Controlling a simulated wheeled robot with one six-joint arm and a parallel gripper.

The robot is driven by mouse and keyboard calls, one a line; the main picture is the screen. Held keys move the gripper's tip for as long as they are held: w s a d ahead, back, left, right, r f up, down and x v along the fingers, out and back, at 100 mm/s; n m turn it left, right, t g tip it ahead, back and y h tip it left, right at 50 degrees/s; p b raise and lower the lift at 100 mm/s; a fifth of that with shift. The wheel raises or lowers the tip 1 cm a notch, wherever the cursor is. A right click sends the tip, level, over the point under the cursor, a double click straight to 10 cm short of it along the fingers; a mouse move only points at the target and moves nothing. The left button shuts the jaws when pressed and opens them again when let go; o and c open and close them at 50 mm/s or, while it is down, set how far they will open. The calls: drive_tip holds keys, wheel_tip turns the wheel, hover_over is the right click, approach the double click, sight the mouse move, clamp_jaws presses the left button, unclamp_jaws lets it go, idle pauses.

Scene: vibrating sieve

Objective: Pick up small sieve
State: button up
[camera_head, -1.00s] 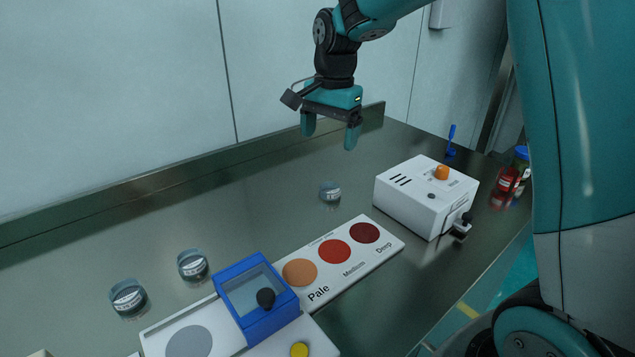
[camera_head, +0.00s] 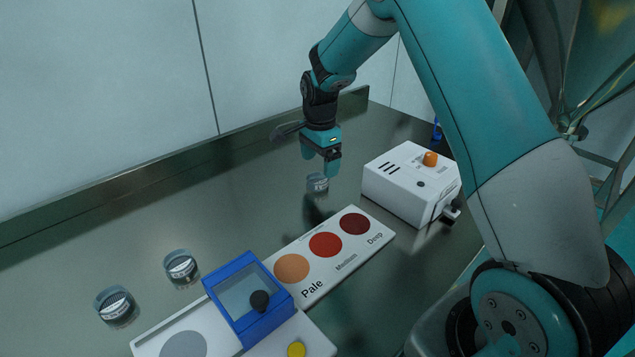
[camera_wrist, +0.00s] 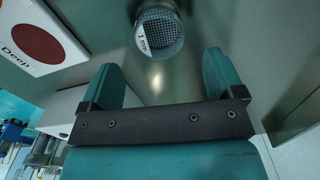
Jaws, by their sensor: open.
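A small round clear sieve (camera_head: 318,183) with a pale label stands on the metal bench, left of the white machine. In the wrist view the sieve (camera_wrist: 158,36) shows its mesh and a label that seems to read "1mm"; the top edge of the picture cuts it off. My gripper (camera_head: 320,164) points down just above and partly in front of it. The gripper (camera_wrist: 160,68) is open and empty, with the sieve lying beyond the gap between the fingers. Two similar sieves stand at the left, one (camera_head: 181,268) nearer the blue box and one (camera_head: 115,306) further left.
A white machine (camera_head: 405,190) with an orange knob stands right of my gripper. A colour card (camera_head: 312,287) with pale, medium and deep circles lies in front. A blue box (camera_head: 207,283) with a black knob sits at the front. The bench behind the sieves is clear.

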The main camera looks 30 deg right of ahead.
sight(319, 178)
drive_tip(key=shift+a+f+p, duration=0.1)
drive_tip(key=shift+f+p, duration=0.6)
drive_tip(key=shift+f, duration=2)
drive_tip(key=c, duration=1)
